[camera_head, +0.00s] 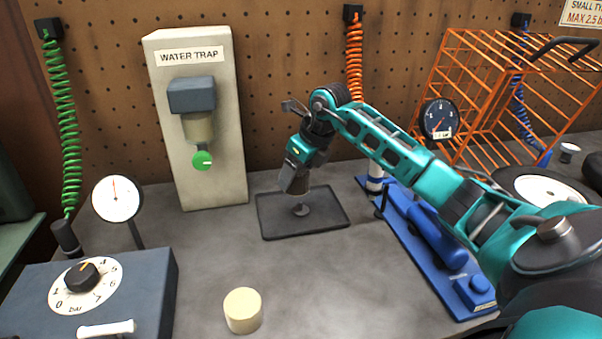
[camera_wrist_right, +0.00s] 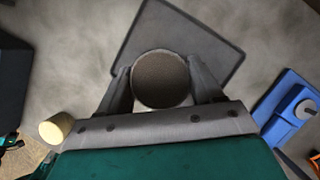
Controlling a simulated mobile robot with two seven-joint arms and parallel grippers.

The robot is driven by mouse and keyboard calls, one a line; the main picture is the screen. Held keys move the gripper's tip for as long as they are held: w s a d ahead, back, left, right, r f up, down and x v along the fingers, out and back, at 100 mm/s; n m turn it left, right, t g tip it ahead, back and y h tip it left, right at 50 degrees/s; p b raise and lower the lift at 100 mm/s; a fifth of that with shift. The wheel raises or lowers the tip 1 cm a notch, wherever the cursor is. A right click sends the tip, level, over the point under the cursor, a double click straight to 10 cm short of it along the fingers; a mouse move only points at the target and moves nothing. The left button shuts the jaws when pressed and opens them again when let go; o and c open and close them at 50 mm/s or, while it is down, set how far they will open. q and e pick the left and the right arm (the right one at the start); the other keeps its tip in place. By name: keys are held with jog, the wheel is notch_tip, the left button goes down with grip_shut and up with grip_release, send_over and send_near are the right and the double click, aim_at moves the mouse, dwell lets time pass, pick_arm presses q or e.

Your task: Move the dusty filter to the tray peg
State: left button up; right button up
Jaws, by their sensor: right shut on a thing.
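My right gripper (camera_head: 295,184) points down over the dark tray (camera_head: 272,226), which lies flat on the bench. In the right wrist view the gripper (camera_wrist_right: 161,85) is shut on the dusty filter (camera_wrist_right: 160,78), a round grey-brown piece between its two fingers. The tray (camera_wrist_right: 212,48) shows beneath it. In the head view the filter is mostly hidden by the gripper. The tray peg (camera_head: 301,209), with a round foot, shows right below the gripper; I cannot tell whether the filter touches it. My left gripper is not in view.
A cream filter (camera_head: 243,311) stands on the bench in front. The water trap panel (camera_head: 222,130) stands behind left, a grey regulator box (camera_head: 140,290) front left. A blue tool (camera_head: 438,245) lies right of the tray, near an orange wire cage (camera_head: 480,90).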

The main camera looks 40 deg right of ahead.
aim_at(301, 189)
jog(key=shift+d+m, duration=0.6)
jog(key=shift+d, duration=0.1)
jog(key=shift+f+h+b, duration=0.3)
jog(key=shift+f+b, duration=0.45)
notch_tip(301, 189, down, 4)
jog(key=b, duration=0.3)
jog(key=shift+r, duration=0.2)
jog(key=shift+f, duration=0.35)
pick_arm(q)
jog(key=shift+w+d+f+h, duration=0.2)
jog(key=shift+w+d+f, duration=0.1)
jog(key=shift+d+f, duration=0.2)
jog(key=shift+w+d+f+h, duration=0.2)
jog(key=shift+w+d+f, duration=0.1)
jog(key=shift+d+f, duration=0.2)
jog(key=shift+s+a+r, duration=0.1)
pick_arm(e)
jog(key=shift+r, duration=0.1)
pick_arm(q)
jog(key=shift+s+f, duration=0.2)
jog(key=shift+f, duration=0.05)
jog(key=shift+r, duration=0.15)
